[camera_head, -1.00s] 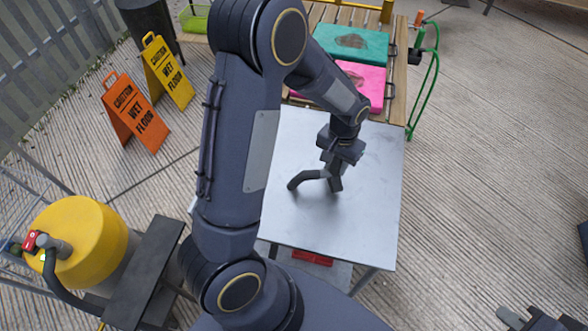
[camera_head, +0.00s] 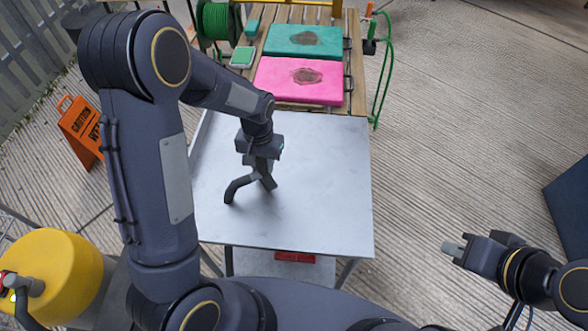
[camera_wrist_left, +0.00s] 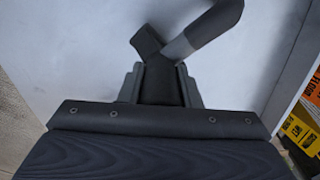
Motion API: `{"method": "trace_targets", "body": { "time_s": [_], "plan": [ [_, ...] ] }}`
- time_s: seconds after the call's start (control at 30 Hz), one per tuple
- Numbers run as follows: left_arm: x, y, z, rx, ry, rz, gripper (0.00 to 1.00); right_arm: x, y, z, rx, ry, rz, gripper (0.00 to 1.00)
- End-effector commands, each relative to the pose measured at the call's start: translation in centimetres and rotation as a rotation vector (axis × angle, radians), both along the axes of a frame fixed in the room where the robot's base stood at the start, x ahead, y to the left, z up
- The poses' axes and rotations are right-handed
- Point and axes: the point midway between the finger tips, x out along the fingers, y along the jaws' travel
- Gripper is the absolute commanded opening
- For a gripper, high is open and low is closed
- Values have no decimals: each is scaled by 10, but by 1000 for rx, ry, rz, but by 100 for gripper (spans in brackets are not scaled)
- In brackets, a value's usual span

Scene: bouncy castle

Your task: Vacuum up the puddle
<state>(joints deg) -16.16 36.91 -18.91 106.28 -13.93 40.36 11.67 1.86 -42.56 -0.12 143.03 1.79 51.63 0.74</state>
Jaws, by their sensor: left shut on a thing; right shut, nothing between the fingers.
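My left gripper (camera_head: 262,165) is shut on a dark grey, bent vacuum nozzle (camera_head: 238,188) and holds it over or on the grey metal table (camera_head: 320,190). In the left wrist view the nozzle (camera_wrist_left: 190,40) sits between the two fingers (camera_wrist_left: 160,88), its lighter grey bent end toward the upper right. I cannot tell whether the nozzle touches the tabletop. The yellow vacuum canister (camera_head: 55,275) stands at the lower left, partly cut off. I cannot make out a clear puddle; part of the tabletop is behind my arm. My right gripper (camera_head: 453,249) is shut and empty, right of the table.
A pink pad (camera_head: 285,85) and a teal pad (camera_head: 300,35), each with a dark stain, lie on a wooden bench behind the table. A green hose (camera_head: 385,75) hangs beside it. An orange wet-floor sign (camera_head: 80,130) stands left. The floor right of the table is mostly clear.

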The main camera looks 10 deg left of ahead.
Motion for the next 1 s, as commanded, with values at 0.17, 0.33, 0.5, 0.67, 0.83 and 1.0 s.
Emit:
{"method": "trace_targets", "body": {
  "time_s": [0.17,0.33,0.5,0.67,0.83,1.0],
  "plan": [
    [4,-1,-2,0,0,0,10,0,0,-1,0,0,0,0],
    [14,-4,-5,0,-1,0,10,0,0,-4,0,0,0,0],
    [24,-7,-8,0,0,0,10,0,0,-6,0,0,0,0],
    [33,-9,-10,0,-1,0,10,0,0,-7,0,0,0,0],
    [42,-12,-13,0,0,0,10,0,0,-9,0,0,0,0],
    [51,-15,-16,0,0,-1,10,0,0,-11,0,0,0,0]
  ]
}}
